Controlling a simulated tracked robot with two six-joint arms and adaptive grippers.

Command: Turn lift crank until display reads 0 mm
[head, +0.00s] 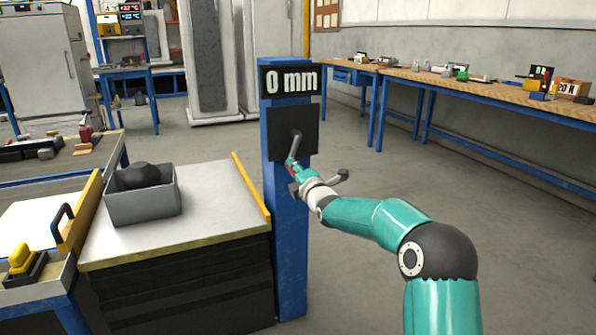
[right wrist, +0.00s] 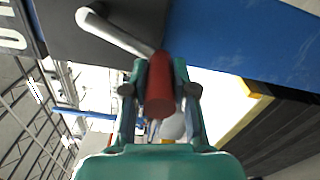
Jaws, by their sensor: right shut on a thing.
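The display (head: 291,80) at the top of the blue post (head: 289,240) reads 0 mm. Below it, a dark plate (head: 277,122) carries the lift crank (head: 295,143), a grey arm that hangs down with a slight lean to the left. My right gripper (head: 293,170) is at the crank's lower end. In the right wrist view the crank arm (right wrist: 120,33) runs to a red handle (right wrist: 160,85), and my right gripper (right wrist: 160,90) is shut on that handle. My left gripper is not in view.
Left of the post is a lift table (head: 215,205) with a yellow edge strip, bearing a grey bin (head: 143,203) with a dark lump (head: 138,176). A bench with a yellow item (head: 20,258) stands at left. Workbenches (head: 470,88) line the right wall. The floor right of the post is clear.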

